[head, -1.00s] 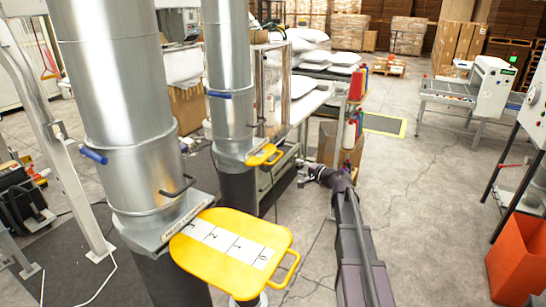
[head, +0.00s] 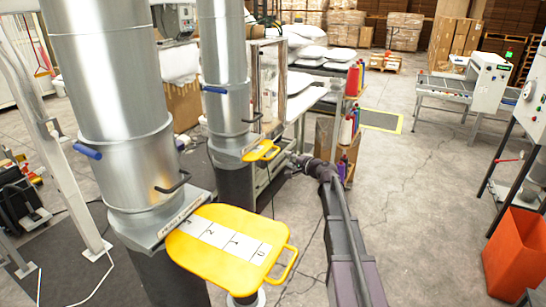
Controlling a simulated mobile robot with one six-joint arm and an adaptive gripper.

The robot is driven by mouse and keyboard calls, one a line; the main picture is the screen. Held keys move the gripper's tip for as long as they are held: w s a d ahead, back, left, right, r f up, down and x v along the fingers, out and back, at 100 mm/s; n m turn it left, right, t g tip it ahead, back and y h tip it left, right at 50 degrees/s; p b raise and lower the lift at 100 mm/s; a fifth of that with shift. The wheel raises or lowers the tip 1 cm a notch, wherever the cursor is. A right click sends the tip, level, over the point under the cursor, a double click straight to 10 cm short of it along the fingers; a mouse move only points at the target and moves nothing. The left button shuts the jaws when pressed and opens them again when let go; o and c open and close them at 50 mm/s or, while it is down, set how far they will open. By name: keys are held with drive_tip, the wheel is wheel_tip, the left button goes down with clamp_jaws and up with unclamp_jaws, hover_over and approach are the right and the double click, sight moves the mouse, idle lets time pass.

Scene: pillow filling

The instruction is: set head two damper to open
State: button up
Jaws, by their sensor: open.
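Two metal ducts stand at the left, each with a yellow damper plate. The near duct (head: 105,100) has a large yellow plate (head: 225,250) with a looped handle, sticking far out to the right, with a white numbered strip on it. Its collar has a label, too small to read. The far duct (head: 225,75) has a smaller-looking yellow plate (head: 262,150), of which only a short part with its handle shows. I cannot tell by label which is head two. My gripper (head: 294,164) is open, small and dark, just right of and below the far plate, apparently apart from it.
A rack with red and blue spools (head: 351,90) stands behind my arm. A table with white pillows (head: 307,95) is behind the far duct. An orange bin (head: 514,250) is at the right. The floor right of my arm is clear.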

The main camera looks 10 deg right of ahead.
sight(275, 154)
drive_tip(key=b+x, duration=0.1)
drive_tip(key=x, duration=0.8)
drive_tip(key=shift+w, duration=0.15)
clamp_jaws()
